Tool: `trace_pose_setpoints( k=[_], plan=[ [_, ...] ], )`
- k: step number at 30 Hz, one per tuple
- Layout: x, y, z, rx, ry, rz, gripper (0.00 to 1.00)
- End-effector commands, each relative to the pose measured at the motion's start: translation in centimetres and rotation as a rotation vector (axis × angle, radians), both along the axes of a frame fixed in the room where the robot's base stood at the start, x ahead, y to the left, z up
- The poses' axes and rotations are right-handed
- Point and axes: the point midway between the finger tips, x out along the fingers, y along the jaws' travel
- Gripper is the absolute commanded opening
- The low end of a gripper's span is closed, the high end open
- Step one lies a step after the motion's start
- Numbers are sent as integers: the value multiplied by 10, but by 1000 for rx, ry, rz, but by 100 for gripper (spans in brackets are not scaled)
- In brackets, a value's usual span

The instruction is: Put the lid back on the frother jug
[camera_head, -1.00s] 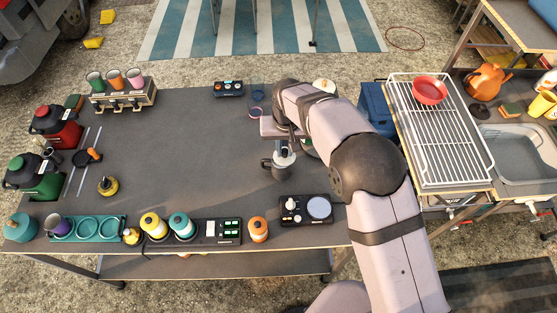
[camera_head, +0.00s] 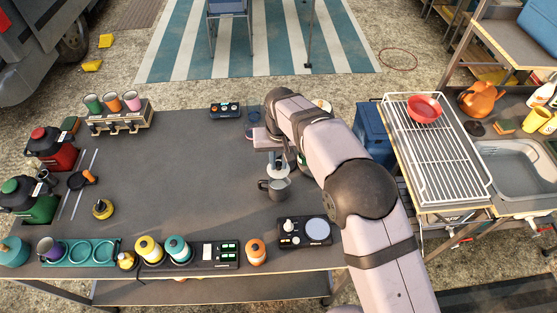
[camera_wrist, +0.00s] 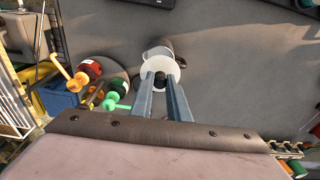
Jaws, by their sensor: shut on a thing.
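The frother jug (camera_head: 280,187) is a small grey metal jug with a dark handle on its left. It stands upright on the table, near the middle of the head view, with its top uncovered. My gripper (camera_wrist: 161,87) is shut on the black knob of the lid (camera_wrist: 172,69), a pale round disc. In the head view the lid (camera_head: 278,173) shows just behind and apparently above the jug, apart from it. In the wrist view the lid covers part of the jug (camera_wrist: 157,50), so the exact gap between them cannot be told.
A control panel with a round pad (camera_head: 317,230) stands in front of the jug, to the right. The table's left-centre is clear.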

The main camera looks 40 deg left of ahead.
Motion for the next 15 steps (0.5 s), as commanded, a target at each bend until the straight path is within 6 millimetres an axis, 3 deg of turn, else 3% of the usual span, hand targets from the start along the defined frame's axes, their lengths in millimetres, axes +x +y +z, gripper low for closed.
trace_pose_setpoints(
  k=[15],
  plan=[
    [0, 0, -43, -1, 0, 0, 0]
  ],
)
